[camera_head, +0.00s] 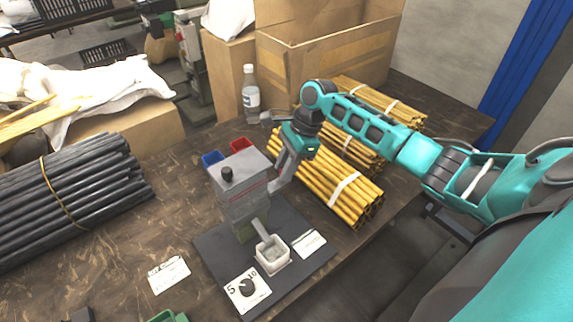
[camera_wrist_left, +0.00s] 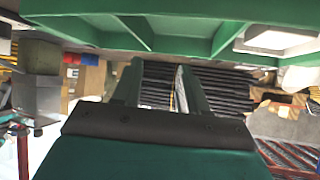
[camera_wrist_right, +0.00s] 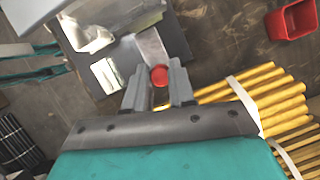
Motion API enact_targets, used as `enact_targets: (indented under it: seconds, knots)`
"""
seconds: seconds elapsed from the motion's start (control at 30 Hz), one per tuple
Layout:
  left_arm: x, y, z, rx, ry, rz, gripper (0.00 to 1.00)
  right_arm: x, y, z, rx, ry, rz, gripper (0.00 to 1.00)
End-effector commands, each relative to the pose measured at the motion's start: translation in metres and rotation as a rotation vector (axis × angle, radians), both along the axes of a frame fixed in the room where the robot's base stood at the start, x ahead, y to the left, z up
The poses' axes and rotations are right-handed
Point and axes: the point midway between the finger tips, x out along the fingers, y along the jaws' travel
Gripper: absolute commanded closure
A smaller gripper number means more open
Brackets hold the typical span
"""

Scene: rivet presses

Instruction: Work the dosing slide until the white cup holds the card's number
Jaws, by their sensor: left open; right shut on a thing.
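The grey dosing device (camera_head: 240,192) stands on a dark base plate (camera_head: 213,258), with a black knob on top and a chute at its front. The white cup (camera_head: 272,254) sits under the chute and seems to hold greyish contents, too small to count. A white card (camera_head: 262,296) with "5", "10" and a black round shape lies in front. My right gripper (camera_head: 277,186) is at the device's right side. In the right wrist view it is shut on a red knob (camera_wrist_right: 160,75). My left gripper (camera_wrist_left: 157,80) is open and empty in the left wrist view.
Blue (camera_head: 212,158) and red (camera_head: 241,145) bins stand behind the device. Yellow rod bundles (camera_head: 340,195) lie close on the right, dark rods (camera_head: 70,205) on the left. A bottle (camera_head: 250,95) and cardboard box (camera_head: 335,60) stand behind. A paper label (camera_head: 168,275) lies front left.

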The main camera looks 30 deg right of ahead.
Motion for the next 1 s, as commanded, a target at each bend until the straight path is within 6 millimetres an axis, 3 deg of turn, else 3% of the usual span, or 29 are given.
enact_targets:
  seconds: [0.23,0.5,0.53,0.6,0.8,1.0]
  knots:
    - [0.0,0.0,0.0,0.0,-0.001,0.0,0.57,-0.003,0.036,0.0,0.002,0.0,0.004,1.0]
    - [0.001,0.0,0.001,0.0,-0.002,0.001,0.57,-0.003,0.04,0.0,0.005,0.001,0.004,1.0]
    - [0.001,0.0,0.001,0.001,-0.002,0.0,0.57,-0.003,0.04,0.0,0.005,0.001,0.004,0.74]
    - [0.002,0.0,0.001,0.001,-0.004,0.0,0.57,-0.004,0.04,0.0,0.005,0.002,0.004,0.67]
    - [0.003,0.0,0.002,0.001,-0.006,0.001,0.57,-0.003,0.038,0.0,0.003,0.001,0.003,0.5]
    - [0.003,0.0,0.002,0.001,-0.006,0.001,0.57,-0.003,0.037,0.0,0.001,0.0,0.001,0.5]
